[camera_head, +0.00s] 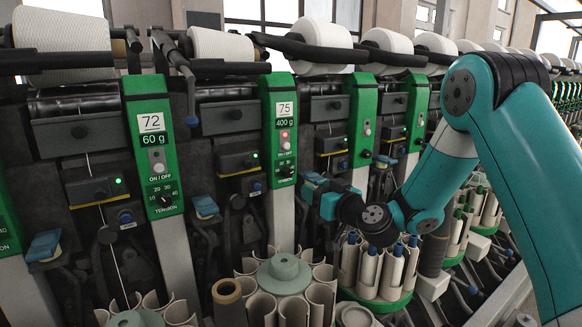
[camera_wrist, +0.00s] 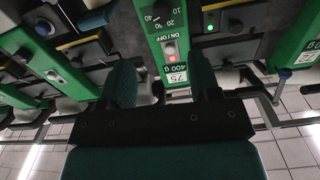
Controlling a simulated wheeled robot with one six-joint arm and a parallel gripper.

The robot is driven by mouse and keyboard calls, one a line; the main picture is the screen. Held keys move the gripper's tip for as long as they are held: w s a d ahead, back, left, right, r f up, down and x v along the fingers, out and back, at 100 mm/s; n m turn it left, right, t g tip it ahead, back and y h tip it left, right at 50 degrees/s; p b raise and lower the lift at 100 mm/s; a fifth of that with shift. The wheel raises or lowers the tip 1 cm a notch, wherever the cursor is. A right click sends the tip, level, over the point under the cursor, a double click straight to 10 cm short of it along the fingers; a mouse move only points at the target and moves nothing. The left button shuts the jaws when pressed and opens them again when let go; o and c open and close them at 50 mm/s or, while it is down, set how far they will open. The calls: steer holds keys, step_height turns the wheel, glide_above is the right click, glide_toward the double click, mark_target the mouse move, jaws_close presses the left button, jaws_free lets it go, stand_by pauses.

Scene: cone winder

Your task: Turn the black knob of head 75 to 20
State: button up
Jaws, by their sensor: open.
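Head 75's green panel (camera_head: 281,108) stands in the middle of the head view, labelled 75 and 400 g. Its black knob (camera_head: 286,171) is low on the panel, below a whitish ON/OFF button with a red glow. In the wrist view the panel appears upside down, with the knob (camera_wrist: 162,11) at the top edge by the numbers 10 to 40. I cannot read the knob's setting. My gripper (camera_head: 308,187) is just right of and slightly below the knob in the head view. In the wrist view my gripper (camera_wrist: 165,85) is open and empty, its fingers apart from the knob.
Head 72's green panel (camera_head: 154,140) stands to the left; more green panels stand to the right. Yarn cones (camera_head: 219,45) line the top. Tube magazines (camera_head: 283,275) stand below. A tiled floor (camera_wrist: 290,150) shows in the wrist view.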

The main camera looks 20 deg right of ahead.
mark_target(289, 174)
steer(key=p+x, duration=0.5)
steer(key=x, duration=0.7)
steer(key=shift+w+a, duration=0.1)
steer(key=shift+w, duration=0.05)
steer(key=shift+f, duration=0.1)
steer(key=c, duration=0.9)
